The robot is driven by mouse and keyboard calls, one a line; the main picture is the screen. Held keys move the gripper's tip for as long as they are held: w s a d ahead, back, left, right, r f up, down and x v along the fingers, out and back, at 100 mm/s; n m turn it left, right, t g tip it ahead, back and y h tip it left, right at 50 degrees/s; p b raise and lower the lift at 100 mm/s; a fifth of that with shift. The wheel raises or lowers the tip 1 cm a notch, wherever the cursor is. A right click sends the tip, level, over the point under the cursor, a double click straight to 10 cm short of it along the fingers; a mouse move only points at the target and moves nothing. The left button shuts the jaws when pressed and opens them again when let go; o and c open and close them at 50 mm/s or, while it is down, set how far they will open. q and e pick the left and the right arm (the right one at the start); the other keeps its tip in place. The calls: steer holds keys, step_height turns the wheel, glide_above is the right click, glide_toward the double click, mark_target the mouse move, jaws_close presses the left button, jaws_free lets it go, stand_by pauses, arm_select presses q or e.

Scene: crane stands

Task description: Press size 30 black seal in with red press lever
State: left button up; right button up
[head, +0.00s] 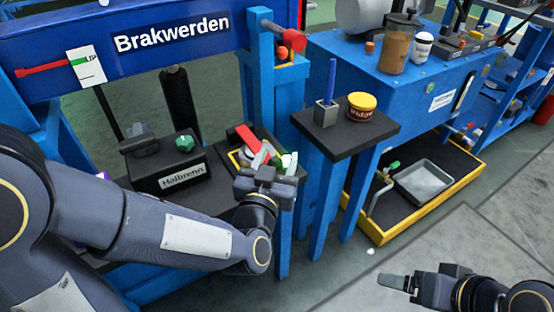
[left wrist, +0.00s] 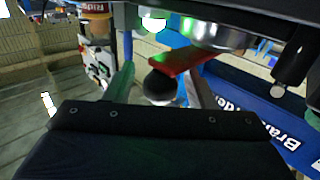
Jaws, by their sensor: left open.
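A flat red bar (head: 248,138), which looks like the press lever, rises beside my left gripper (head: 273,160). In the left wrist view the red bar (left wrist: 185,62) crosses just beyond my left gripper (left wrist: 158,85), whose fingers are apart. A dark rounded knob (left wrist: 160,85) shows between the fingers; I cannot tell whether anything touches it. Another red-knobbed handle (head: 293,40) sticks out at the top of the blue frame. I cannot make out the size 30 black seal. My right gripper (head: 395,283) is at the lower right, away from the stand; its opening is unclear.
The blue "Brakwerden" frame (head: 215,62) stands at the back left. A black "Halbrenn" block (head: 165,168) with a green knob is left of my left gripper. A small dark table (head: 375,128) holds a pen stand and a yellow-lidded tin. A yellow-edged tray (head: 385,238) sits right.

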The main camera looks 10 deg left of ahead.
arm_select(q)
steer(key=shift+w, duration=0.5)
steer(key=shift+c, duration=0.4)
steer(key=shift+d, duration=0.1)
jaws_close()
steer(key=shift+r, duration=0.1)
